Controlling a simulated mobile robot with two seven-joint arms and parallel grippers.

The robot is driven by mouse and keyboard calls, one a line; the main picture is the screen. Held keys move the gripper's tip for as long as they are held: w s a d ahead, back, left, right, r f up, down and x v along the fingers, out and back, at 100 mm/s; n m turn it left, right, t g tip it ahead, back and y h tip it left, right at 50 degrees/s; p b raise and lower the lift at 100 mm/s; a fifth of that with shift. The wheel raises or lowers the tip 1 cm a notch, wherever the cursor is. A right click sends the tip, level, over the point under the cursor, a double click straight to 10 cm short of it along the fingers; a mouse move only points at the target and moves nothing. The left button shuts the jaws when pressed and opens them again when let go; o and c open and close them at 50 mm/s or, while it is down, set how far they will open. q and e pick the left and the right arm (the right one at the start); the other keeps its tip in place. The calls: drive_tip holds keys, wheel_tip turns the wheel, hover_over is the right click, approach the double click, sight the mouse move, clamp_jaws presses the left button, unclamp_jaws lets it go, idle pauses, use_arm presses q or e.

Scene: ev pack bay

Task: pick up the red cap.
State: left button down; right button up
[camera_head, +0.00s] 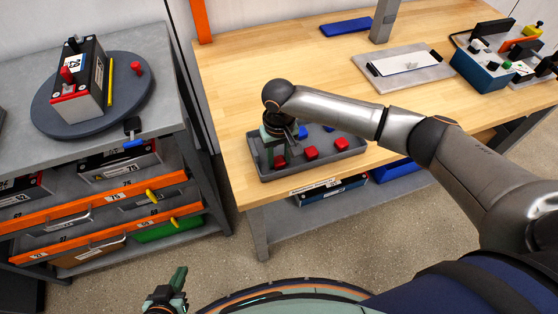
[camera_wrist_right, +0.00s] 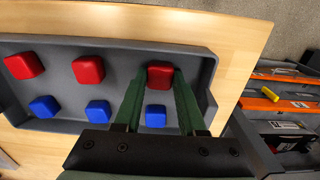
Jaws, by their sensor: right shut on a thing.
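My right gripper (camera_wrist_right: 153,100) is shut on a red cap (camera_wrist_right: 159,75) at one end of the grey tray (camera_head: 353,155). In the head view this cap (camera_head: 279,162) shows just below the fingers, low in the tray; I cannot tell whether it touches the tray floor. Two more red caps (camera_wrist_right: 88,69) (camera_wrist_right: 24,65) lie in the same row. Blue caps (camera_wrist_right: 98,111) (camera_wrist_right: 43,106) lie in the other row, one (camera_wrist_right: 155,116) showing between my fingers. My left gripper (camera_head: 170,291) is low at the bottom edge of the head view, away from the tables; its opening is unclear.
The tray sits near the front edge of the wooden bench (camera_head: 270,70). A grey fixture plate (camera_head: 432,78) and a blue box (camera_head: 478,70) stand farther right. On the left cart, a round turntable (camera_head: 50,118) bears a battery (camera_head: 85,78) and a loose red cap (camera_head: 136,68).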

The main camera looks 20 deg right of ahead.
clamp_jaws()
drive_tip(key=shift+r, duration=0.15)
